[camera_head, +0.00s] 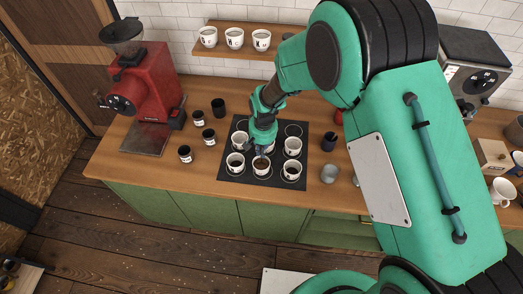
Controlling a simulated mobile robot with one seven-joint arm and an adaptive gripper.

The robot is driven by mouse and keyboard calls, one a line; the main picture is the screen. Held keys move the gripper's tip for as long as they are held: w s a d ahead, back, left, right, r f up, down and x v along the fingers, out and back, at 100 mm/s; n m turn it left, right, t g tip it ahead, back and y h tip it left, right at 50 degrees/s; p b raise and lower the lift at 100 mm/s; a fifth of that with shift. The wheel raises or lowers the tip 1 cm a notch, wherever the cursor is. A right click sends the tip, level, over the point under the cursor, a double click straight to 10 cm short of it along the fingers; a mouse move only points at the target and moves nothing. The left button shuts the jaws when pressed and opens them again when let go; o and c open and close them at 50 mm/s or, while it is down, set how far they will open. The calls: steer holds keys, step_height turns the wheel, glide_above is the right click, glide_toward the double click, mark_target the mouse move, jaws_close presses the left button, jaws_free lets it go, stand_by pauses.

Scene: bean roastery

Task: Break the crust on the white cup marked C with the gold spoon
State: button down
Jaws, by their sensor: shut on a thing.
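White cups stand in two rows on a black mat (224,178) on the counter. Their letter marks are too small to read, so I cannot tell which is C. My gripper (262,151) points down over the front middle cup (261,171), which shows brown contents. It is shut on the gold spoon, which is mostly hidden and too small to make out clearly. I cannot tell whether the spoon touches the contents. Other cups show at front left (235,167), front right (291,175), back left (240,143) and back right (292,151). My gripper partly hides the back middle.
A red grinder (150,85) stands at the left, with several small dark jars (209,137) between it and the mat. A dark cup (329,141) and a metal cup (329,174) stand right of the mat. Above, a wooden shelf (222,51) holds three white cups.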

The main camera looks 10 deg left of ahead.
steer(key=shift+f, duration=0.2)
steer(key=shift+w, duration=0.3)
stand_by(0.4)
steer(key=shift+s+b, duration=0.4)
steer(key=shift+b, duration=0.35)
stand_by(1.6)
steer(key=shift+w, duration=0.15)
stand_by(0.4)
steer(key=shift+r+p, duration=1.05)
steer(key=shift+r, duration=1.35)
